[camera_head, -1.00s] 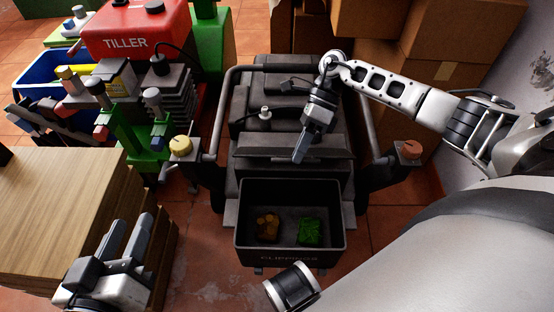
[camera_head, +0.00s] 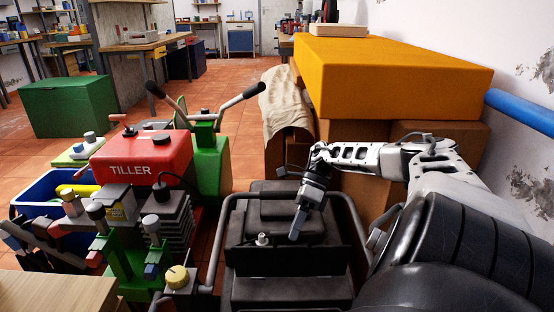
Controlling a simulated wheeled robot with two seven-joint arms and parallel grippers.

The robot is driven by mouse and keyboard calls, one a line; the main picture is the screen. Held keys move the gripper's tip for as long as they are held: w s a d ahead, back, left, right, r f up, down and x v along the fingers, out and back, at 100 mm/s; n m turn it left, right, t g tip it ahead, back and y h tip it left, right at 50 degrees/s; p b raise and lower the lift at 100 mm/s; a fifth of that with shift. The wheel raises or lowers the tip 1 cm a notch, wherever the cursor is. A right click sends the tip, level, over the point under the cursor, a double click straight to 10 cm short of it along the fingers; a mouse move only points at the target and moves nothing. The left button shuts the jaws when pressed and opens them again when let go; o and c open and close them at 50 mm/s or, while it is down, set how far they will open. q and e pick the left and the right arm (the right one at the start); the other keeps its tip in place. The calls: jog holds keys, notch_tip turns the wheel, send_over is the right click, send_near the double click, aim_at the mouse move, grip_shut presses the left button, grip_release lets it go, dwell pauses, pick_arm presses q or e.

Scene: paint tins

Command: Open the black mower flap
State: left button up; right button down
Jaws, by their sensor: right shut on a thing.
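The black mower (camera_head: 262,208) stands in the lower middle, in front of me. Its black flap (camera_head: 290,262) seems to be the dark panel across the near side of the mower; its exact edges and angle are hard to make out, dark on dark. My right gripper (camera_head: 296,232) points down at the panel's upper edge and is shut on it; the contact itself is hard to see. My left gripper is out of view.
A red tiller (camera_head: 140,160) with green parts stands close on the left, beside a blue bin (camera_head: 40,190). A yellow knob (camera_head: 177,276) is at the mower's left. Cardboard boxes under an orange block (camera_head: 390,75) stand behind. Open tiled floor lies at the back left.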

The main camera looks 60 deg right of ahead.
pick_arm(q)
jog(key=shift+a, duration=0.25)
pick_arm(e)
jog(key=shift+s+d+f, duration=0.2)
jog(key=shift+s+f, duration=0.05)
jog(key=shift+f, duration=0.45)
jog(key=c, duration=1.4)
grip_release()
jog(key=shift+f, duration=0.1)
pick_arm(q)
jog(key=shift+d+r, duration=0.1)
pick_arm(e)
jog(key=shift+w, duration=0.15)
jog(key=shift+r, duration=0.2)
pick_arm(q)
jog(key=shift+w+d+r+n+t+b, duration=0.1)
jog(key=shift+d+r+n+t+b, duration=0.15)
jog(key=shift+b, duration=0.4)
pick_arm(e)
jog(key=v, duration=1.2)
